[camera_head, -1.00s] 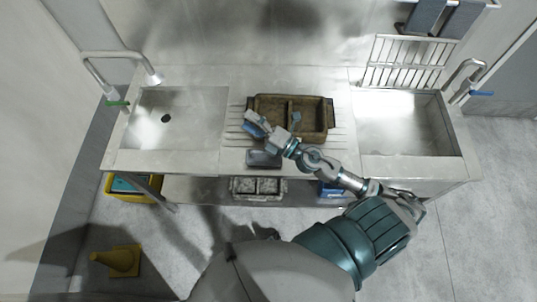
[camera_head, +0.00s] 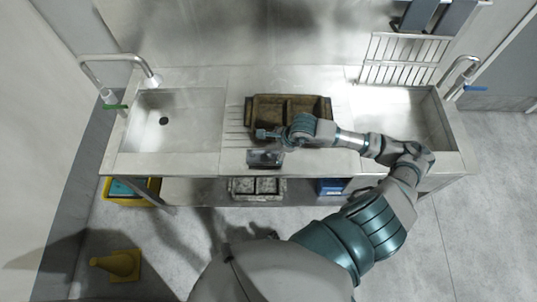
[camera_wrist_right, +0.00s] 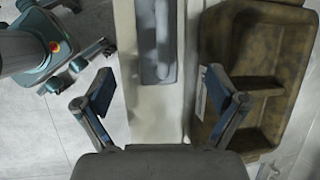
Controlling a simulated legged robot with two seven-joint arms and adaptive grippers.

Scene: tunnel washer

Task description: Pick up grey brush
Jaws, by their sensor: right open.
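I cannot surely make out a grey brush. A long grey piece with a recess (camera_wrist_right: 157,40) lies ahead of my right gripper in the wrist view, running out of the top of the picture. It seems to be the small grey item (camera_head: 264,158) at the counter's front edge. My right gripper (camera_head: 266,134) is open and empty above the counter, left of the brown tray's middle. In the wrist view its fingers (camera_wrist_right: 160,88) are spread wide, with the grey piece beyond the gap, apart from them. My left gripper is not in view.
The brown divided tray (camera_head: 252,108) stands behind the gripper; my arm covers part of it. Sinks lie left (camera_head: 185,135) and right (camera_head: 430,145). A wire rack (camera_head: 400,58) stands behind the right sink. A speckled tray (camera_head: 257,197) and blue box (camera_head: 330,187) sit on the lower shelf.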

